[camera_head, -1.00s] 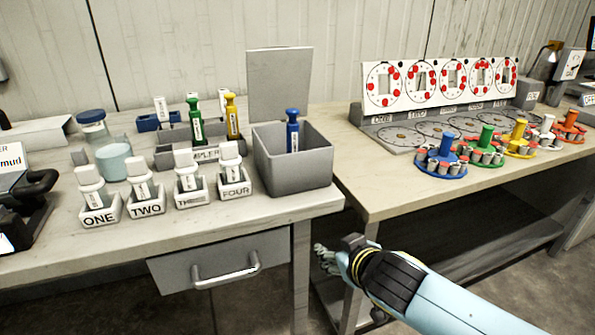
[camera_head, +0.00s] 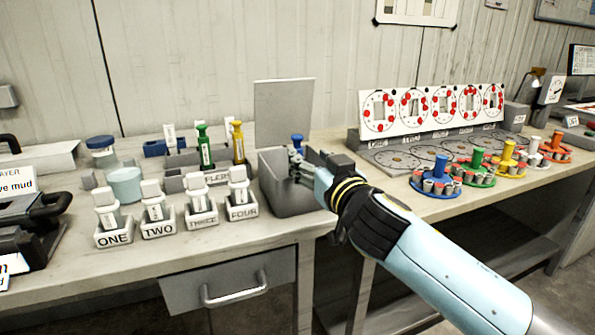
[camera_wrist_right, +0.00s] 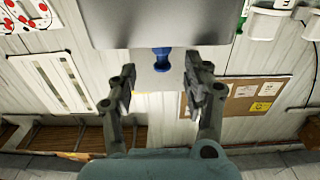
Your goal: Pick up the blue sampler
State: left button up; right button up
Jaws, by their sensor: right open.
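The blue sampler (camera_head: 297,139) stands in the grey open box at the right end of the left table. Only its blue top shows in the head view; my right gripper and the box hide the rest. My right gripper (camera_head: 298,162) is open at the box opening, in front of the sampler. In the right wrist view, the blue sampler (camera_wrist_right: 161,58) shows in line with the gap between the two spread fingers (camera_wrist_right: 160,85), a little beyond the tips. No contact shows. My left gripper is not in view.
The grey box (camera_head: 283,203) has a raised lid (camera_head: 285,110) behind it. To its left are a rack with green (camera_head: 204,148) and yellow (camera_head: 238,143) samplers and several labelled white holders (camera_head: 242,210). Coloured carousels (camera_head: 436,190) stand on the right table.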

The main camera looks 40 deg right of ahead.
aim_at(299, 150)
jog(key=p+x, duration=0.1)
jog(key=x, duration=0.5)
jog(key=shift+w, duration=0.45)
jog(key=shift+a, duration=0.1)
grip_shut()
